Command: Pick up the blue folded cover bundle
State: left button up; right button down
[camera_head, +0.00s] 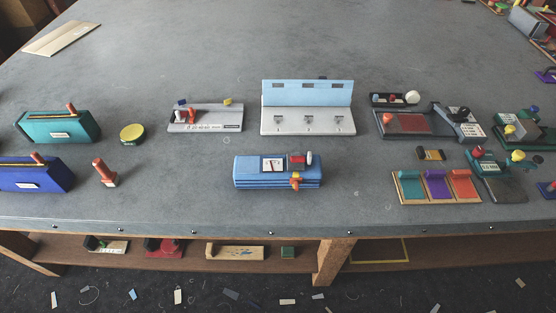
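The blue folded cover bundle (250,174) lies near the front middle of the grey workbench. It looks like a flat stack of several blue layers. A small white label or panel with a dark frame shows on its top. A red and white part sits at its top right, and an orange part is at its front right. Neither of my grippers is in view, and nothing touches the bundle from above.
Behind the bundle stands a white tray (270,127) with a light blue upright panel. An orange-red stamp (104,172) and a blue box (35,175) are to the left. A rack with coloured pads (437,187) is to the right. Bare workbench (200,60) lies behind.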

aim_at(265, 171)
jog(key=j+z, duration=0.3)
jog(key=j, duration=0.15)
jog(key=j+z, duration=0.3)
jog(key=j, duration=0.2)
jog(key=k+j+z, duration=0.15)
jog(key=j+z, duration=0.15)
jog(key=j, duration=0.15)
jog(key=k+j+z, duration=0.15)
jog(key=j+z, duration=0.15)
jog(key=j, duration=0.15)
